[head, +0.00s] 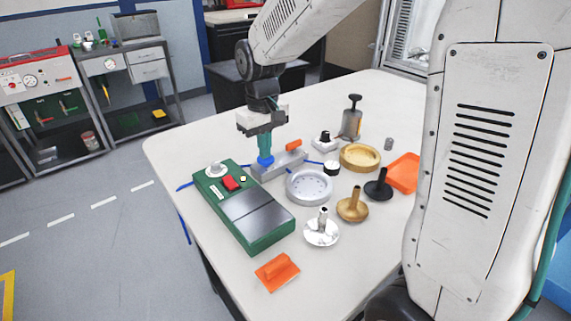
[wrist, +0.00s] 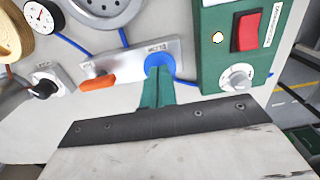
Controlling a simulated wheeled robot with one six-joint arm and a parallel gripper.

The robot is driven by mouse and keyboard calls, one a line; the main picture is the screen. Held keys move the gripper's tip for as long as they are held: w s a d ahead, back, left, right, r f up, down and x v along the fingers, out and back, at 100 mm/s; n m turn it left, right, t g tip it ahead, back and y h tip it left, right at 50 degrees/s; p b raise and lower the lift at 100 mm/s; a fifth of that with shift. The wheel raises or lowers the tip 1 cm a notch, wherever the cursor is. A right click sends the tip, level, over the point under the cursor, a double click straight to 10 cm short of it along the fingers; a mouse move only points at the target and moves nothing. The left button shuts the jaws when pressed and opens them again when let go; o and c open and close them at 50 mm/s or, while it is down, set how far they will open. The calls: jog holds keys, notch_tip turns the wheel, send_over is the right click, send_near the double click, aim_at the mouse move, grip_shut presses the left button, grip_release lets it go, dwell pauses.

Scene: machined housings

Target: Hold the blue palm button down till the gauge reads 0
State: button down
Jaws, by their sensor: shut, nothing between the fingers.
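The blue palm button (head: 265,161) sits on one end of a grey metal block (head: 285,164); it also shows in the wrist view (wrist: 160,61). My gripper (head: 265,154) points down with its green fingers together and nothing between them. In the wrist view the fingertips (wrist: 158,70) meet the button's top and cover part of it. They look to be touching; how far the button is pressed I cannot tell. The small round gauge (wrist: 42,17) has a white face and dark rim and stands beyond the block, also in the head view (head: 331,168). Its needle is too small to read surely.
An orange lever (head: 294,146) is on the block's other end. A green box (head: 245,208) with a red switch (head: 231,183) stands close beside the button. A grey flanged disc (head: 310,187), brass parts (head: 352,207) and an orange tray (head: 404,172) stand to the right.

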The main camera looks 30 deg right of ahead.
jog(key=shift+r, duration=2.65)
jog(key=s+d+r+m, duration=0.1)
jog(key=s, duration=1.2)
jog(key=s+d+r+m+t, duration=0.1)
jog(key=s+d, duration=0.1)
jog(key=s, duration=1.2)
